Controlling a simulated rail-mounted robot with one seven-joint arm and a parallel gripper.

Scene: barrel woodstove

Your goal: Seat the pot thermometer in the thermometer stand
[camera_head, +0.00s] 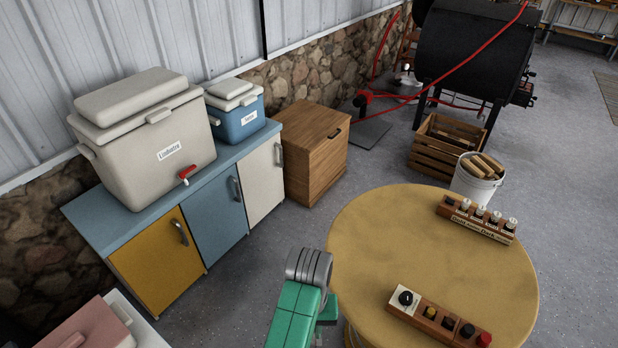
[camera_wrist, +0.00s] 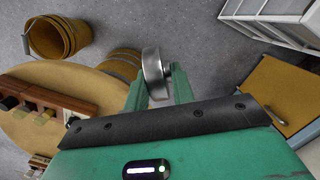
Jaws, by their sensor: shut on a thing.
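My gripper (camera_wrist: 156,84) is shut on the pot thermometer (camera_wrist: 153,70), a round silver, metal-rimmed piece seen nearly edge-on between the two green fingertips. It is held above the floor, apart from the table. In the head view my green gripper body (camera_head: 294,312) is at the lower middle, left of the table, and I cannot make out the thermometer's stem. A wooden rack (camera_head: 460,335) on the near part of the table has a white block with a black round piece and several coloured knobs. It also shows in the wrist view (camera_wrist: 58,97). I cannot tell whether it is the thermometer stand.
The round yellow table (camera_head: 400,245) also carries a labelled wooden rack (camera_head: 474,226) with several white-topped pieces. Its middle is clear. At left are a cabinet (camera_head: 235,163) with coolers and a wooden box (camera_head: 316,150).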

